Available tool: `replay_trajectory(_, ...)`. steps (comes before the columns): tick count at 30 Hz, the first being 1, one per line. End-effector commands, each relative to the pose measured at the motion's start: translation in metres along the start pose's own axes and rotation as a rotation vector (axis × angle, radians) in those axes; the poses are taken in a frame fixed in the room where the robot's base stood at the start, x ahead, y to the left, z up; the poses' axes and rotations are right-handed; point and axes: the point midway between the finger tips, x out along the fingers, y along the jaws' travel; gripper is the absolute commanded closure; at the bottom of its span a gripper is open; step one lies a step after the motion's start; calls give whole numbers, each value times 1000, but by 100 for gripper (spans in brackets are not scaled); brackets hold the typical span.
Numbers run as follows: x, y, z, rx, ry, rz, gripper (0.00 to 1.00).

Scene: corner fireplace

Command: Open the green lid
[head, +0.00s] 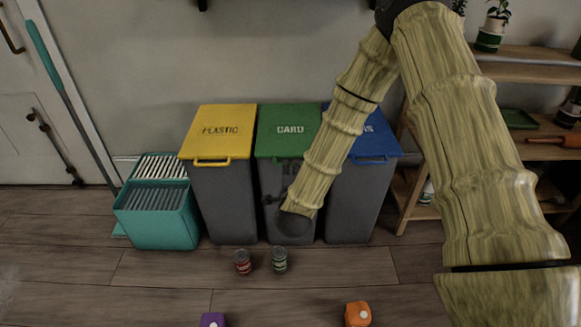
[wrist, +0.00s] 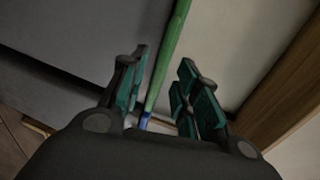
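The green lid (head: 288,118), marked CARD, lies closed on the middle grey bin (head: 268,182). Its front lip sits just above my gripper (head: 274,197), which is low in front of that bin. In the wrist view my gripper (wrist: 164,58) has its two dark-and-teal fingers apart, with nothing held. A thin green edge (wrist: 177,30), apparently of the lid, runs through the view between the fingers. Whether they touch it I cannot tell. My arm covers the lid's right front part and some of the bin front.
The yellow-lidded bin (head: 218,130) stands close on the left and the blue-lidded bin (head: 374,143) close on the right. Two cans (head: 242,262) (head: 279,260) stand on the floor in front. A teal crate (head: 158,222) is at left, wooden shelves (head: 525,72) at right.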

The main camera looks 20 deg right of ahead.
Motion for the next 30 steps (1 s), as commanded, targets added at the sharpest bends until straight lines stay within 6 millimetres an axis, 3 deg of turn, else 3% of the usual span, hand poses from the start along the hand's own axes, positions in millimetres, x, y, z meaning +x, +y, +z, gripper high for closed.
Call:
replay_trajectory(3, 19, 1, 0, 0, 1, -3, 69)
replay_trajectory(10, 43, 1, 0, -1, 0, 0, 69)
replay_trajectory(23, 50, 0, 0, -1, -1, 1, 69)
replay_trajectory(28, 50, 0, 0, -1, -1, 1, 100)
replay_trajectory(30, 50, 0, 0, -1, -1, 1, 100)
